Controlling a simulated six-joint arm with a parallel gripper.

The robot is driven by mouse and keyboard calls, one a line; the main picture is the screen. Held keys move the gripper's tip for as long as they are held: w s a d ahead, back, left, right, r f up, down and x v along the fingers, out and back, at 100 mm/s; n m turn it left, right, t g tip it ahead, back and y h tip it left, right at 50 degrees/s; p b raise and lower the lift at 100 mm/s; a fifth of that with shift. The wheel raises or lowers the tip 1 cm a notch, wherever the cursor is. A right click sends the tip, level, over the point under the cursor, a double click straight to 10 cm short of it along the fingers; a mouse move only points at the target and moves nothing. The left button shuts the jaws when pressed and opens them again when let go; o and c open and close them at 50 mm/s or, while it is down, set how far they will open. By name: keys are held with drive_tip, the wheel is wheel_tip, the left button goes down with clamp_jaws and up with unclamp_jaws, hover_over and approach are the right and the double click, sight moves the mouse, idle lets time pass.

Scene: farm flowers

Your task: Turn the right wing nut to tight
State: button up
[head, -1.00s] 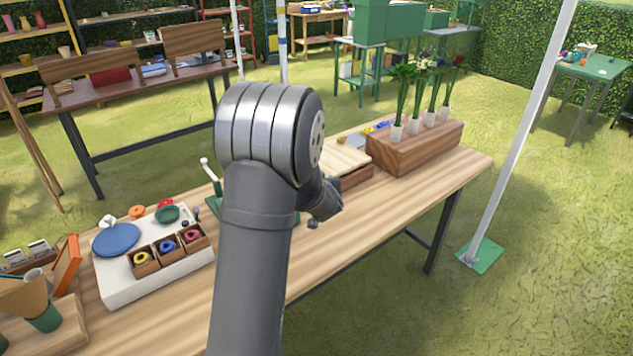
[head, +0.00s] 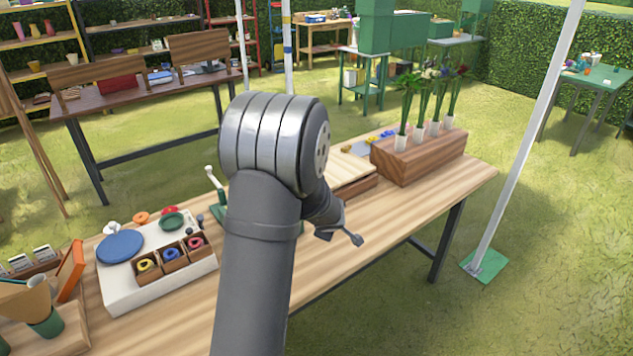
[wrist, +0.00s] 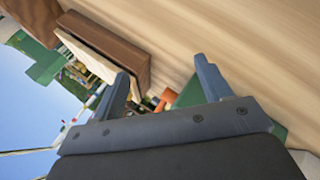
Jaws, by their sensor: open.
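No wing nut can be made out for certain in either view. My gripper (head: 340,237) is open and empty above the front of the wooden table, partly hidden behind my arm in the head view. Its two fingers show apart in the wrist view (wrist: 162,72). A wooden block with a pale board on top (head: 352,172) lies behind it; a similar block (wrist: 108,48) shows beyond the left finger in the wrist view. A small orange piece (wrist: 167,96) and a green surface (wrist: 188,94) show between the fingers, too small to identify.
A wooden planter (head: 425,158) with several flowers stands at the table's right end. A green piece with a white-tipped lever (head: 216,190) stands left of my arm. A white tray (head: 130,298) holds small boxes and a blue disc. The front right tabletop (head: 400,215) is clear.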

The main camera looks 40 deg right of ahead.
drive_tip(key=s+d+r+n+h, duration=0.1)
drive_tip(key=d+r+n+h, duration=0.35)
drive_tip(key=n, duration=0.75)
drive_tip(key=w+a+r+n+t+y, duration=0.35)
drive_tip(key=w+n+t, duration=0.2)
drive_tip(key=n, duration=0.65)
drive_tip(key=shift+h, duration=0.3)
drive_tip(key=x, duration=1.8)
drive_tip(key=shift+a+f, duration=0.4)
drive_tip(key=shift+a, duration=0.05)
drive_tip(key=shift+c, duration=0.2)
drive_tip(key=c, duration=0.9)
